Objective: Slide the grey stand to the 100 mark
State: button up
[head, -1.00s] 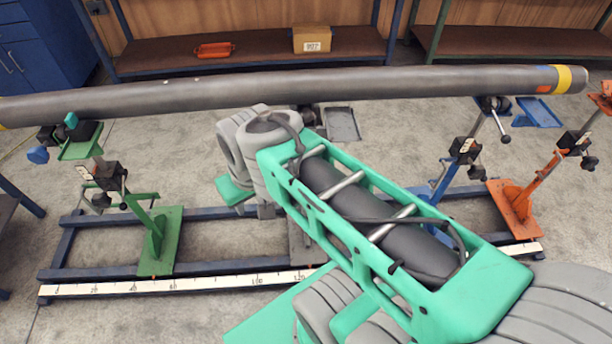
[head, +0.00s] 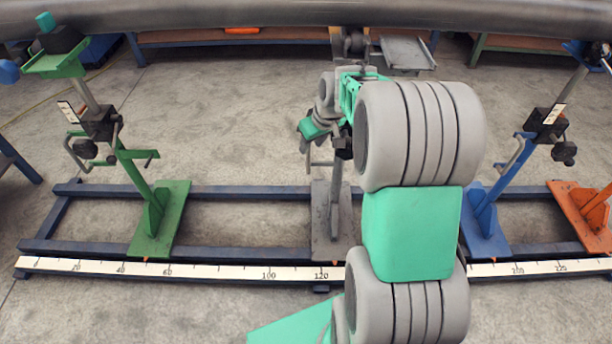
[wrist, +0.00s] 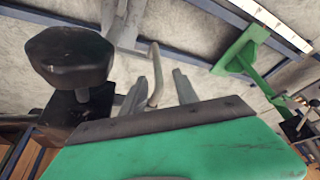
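The grey stand (head: 331,215) is upright on the rail frame under the pipe, between the green and blue stands. Its base is just right of the 120 mark on the white scale (head: 200,271). My arm hides part of its upper side. My gripper (head: 310,128) is beside the stand's post, at mid height. In the wrist view my gripper's two grey fingers (wrist: 160,82) are apart, with a bent grey rod (wrist: 155,72) seen between them. I cannot tell whether they touch it. A black knob (wrist: 68,55) is close by on the left.
A long grey pipe (head: 220,14) spans the top. A green stand (head: 160,220) is left, near the 50 mark; a blue stand (head: 483,225) and an orange stand (head: 585,215) are right. The rail (head: 250,192) between the green and grey stands is clear.

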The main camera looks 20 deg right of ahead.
jog(key=b+x, duration=0.1)
jog(key=x, duration=0.3)
jog(key=b+x, duration=0.1)
jog(key=x, duration=0.3)
jog(key=shift+w+d+f+b, duration=0.15)
jog(key=shift+d+f+b, duration=0.05)
jog(key=shift+f+b, duration=0.1)
jog(key=shift+c, duration=0.6)
grip_shut()
dwell(0.5)
